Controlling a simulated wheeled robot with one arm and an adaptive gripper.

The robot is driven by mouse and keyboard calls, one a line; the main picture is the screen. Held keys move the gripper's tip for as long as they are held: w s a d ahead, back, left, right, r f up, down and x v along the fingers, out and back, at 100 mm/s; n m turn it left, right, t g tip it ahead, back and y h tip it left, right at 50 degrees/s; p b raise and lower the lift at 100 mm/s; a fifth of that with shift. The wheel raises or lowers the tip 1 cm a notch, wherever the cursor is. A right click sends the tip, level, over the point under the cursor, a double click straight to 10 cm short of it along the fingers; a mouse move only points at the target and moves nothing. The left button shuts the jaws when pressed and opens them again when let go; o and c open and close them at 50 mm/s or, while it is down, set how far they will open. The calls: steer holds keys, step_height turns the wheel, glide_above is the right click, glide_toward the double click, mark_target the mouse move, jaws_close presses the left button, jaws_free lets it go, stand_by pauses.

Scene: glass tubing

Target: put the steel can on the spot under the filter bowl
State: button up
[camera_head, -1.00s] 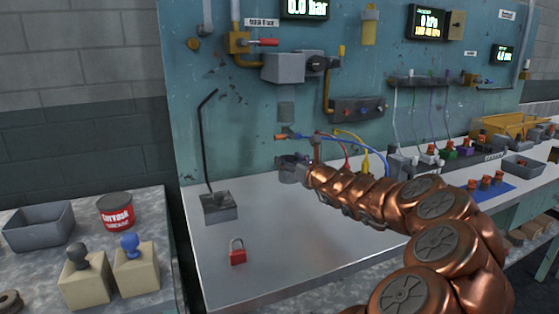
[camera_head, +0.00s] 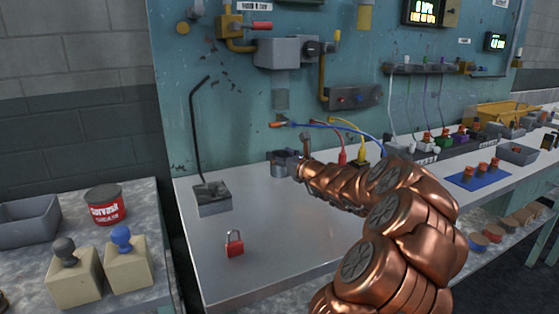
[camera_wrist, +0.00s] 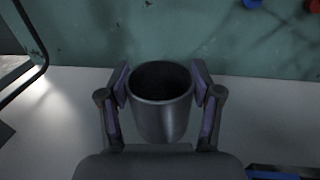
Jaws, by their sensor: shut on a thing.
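The steel can (camera_wrist: 162,108) is a dark grey open-topped cup in the wrist view, upright between the two fingers. My gripper (camera_wrist: 160,88) is shut on its sides. In the head view my gripper (camera_head: 287,162) is small, just above or at the bench close to the teal panel, and the can cannot be told apart clearly there. A grey piece that looks like the filter bowl (camera_head: 281,96) hangs under a grey housing (camera_head: 282,53) on the panel, above my gripper. The spot under it is hidden, and I cannot tell whether the can touches the bench.
A grey block with a bent black rod (camera_head: 212,196) stands left of my gripper. A red padlock (camera_head: 234,243) lies nearer the front of the bench (camera_head: 275,245). Coloured leads (camera_head: 342,145) are close on the right. The bench front is mostly clear.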

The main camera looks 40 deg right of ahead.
steer(key=shift+f, duration=0.1)
steer(key=o, duration=1.2)
steer(key=shift+r, duration=0.2)
steer(key=s, duration=0.4)
steer(key=s+a, duration=0.1)
steer(key=s, duration=0.2)
steer(key=s+a, duration=0.1)
steer(key=s, duration=0.3)
steer(key=shift+s+a+p, duration=0.1)
steer(key=shift+s+p, duration=0.25)
